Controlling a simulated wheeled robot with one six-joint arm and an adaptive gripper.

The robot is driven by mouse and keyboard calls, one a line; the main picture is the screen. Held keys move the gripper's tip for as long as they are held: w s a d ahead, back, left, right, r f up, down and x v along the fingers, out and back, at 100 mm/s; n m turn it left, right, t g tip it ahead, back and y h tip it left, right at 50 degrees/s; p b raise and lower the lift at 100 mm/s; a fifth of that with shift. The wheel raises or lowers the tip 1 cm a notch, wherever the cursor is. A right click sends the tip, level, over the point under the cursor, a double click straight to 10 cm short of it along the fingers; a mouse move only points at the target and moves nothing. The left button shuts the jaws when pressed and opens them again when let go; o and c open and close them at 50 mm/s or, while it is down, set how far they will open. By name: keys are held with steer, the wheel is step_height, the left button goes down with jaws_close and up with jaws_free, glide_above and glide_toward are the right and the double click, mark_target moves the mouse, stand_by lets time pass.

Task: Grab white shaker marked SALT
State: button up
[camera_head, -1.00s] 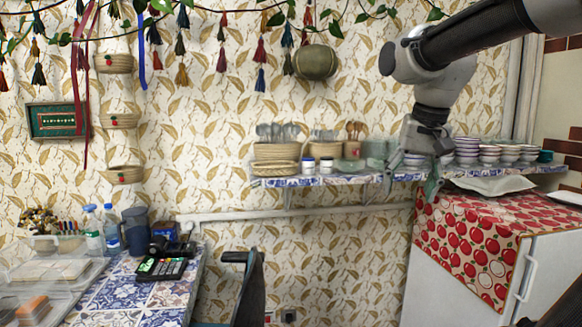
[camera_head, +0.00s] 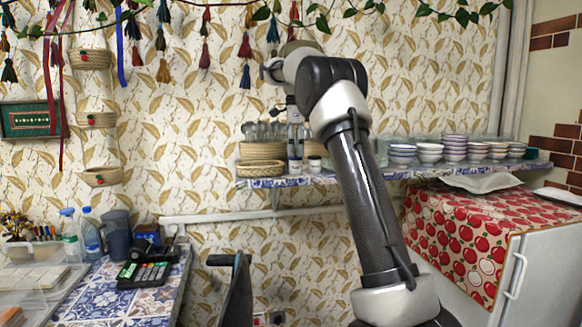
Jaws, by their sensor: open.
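Two small white containers with dark tops stand near the front edge of the tiled wall shelf (camera_head: 350,178). The left one (camera_head: 295,167) is below my gripper, and the right one (camera_head: 314,164) is beside it. They look like shakers, but no SALT lettering can be read at this size. My gripper (camera_head: 295,150) is open and points down at the shelf, just above or around the left container. It is small and partly merged with the things behind, so I cannot tell whether it touches the container.
A woven basket of glasses (camera_head: 262,155) stands left of the containers. Stacked bowls (camera_head: 454,148) fill the shelf's right part. A white plate (camera_head: 480,184) lies on the apple-patterned cloth (camera_head: 450,230). A tiled counter (camera_head: 130,290) with a card terminal (camera_head: 143,274) is at lower left.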

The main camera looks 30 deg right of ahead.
mark_target(296, 157)
step_height(296, 157, down, 5)
steer(key=shift+s+d+f, duration=0.1)
steer(key=shift+f, duration=0.05)
steer(key=c, duration=1.2)
